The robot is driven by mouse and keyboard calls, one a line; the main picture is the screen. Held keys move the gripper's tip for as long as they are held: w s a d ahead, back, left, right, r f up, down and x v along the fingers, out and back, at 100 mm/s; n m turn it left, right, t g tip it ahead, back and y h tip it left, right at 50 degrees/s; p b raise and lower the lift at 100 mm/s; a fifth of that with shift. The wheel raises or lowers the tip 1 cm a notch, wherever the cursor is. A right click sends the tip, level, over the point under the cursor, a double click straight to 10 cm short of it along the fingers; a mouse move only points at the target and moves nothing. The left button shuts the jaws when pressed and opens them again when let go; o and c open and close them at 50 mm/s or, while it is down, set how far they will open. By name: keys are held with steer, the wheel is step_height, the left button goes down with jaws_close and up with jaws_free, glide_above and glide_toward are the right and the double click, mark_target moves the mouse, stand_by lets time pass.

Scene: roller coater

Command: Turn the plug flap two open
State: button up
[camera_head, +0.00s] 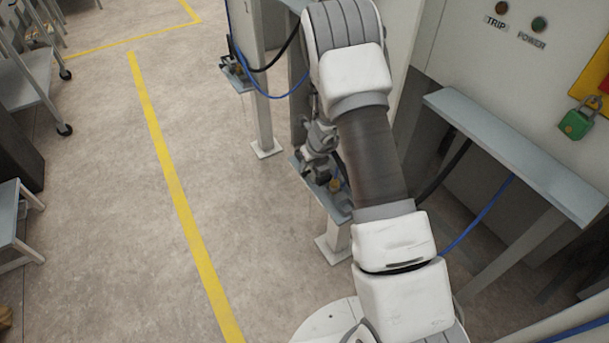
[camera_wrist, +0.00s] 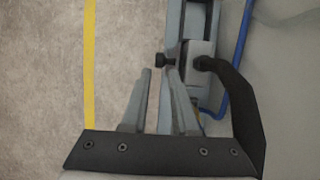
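A small dark knob (camera_wrist: 161,60) on a short stem lies just beyond the fingertips. In the head view my gripper (camera_head: 318,142) is over a small grey bracket shelf (camera_head: 338,205) on the cabinet side, partly hidden by my arm. I cannot tell whether the fingers touch anything.
A blue cable (camera_wrist: 240,62) runs beside the housing. A second bracket shelf (camera_head: 238,80) with cables stands farther back. A grey ledge (camera_head: 510,150) and a green padlock (camera_head: 577,122) are at right. The floor left of the posts is clear, with a yellow line (camera_head: 175,185).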

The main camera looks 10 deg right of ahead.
mark_target(305, 174)
steer(key=b+x, duration=0.1)
steer(key=x, duration=0.4)
steer(key=shift+w+f, duration=0.15)
steer(key=shift+f, duration=0.15)
jaws_close()
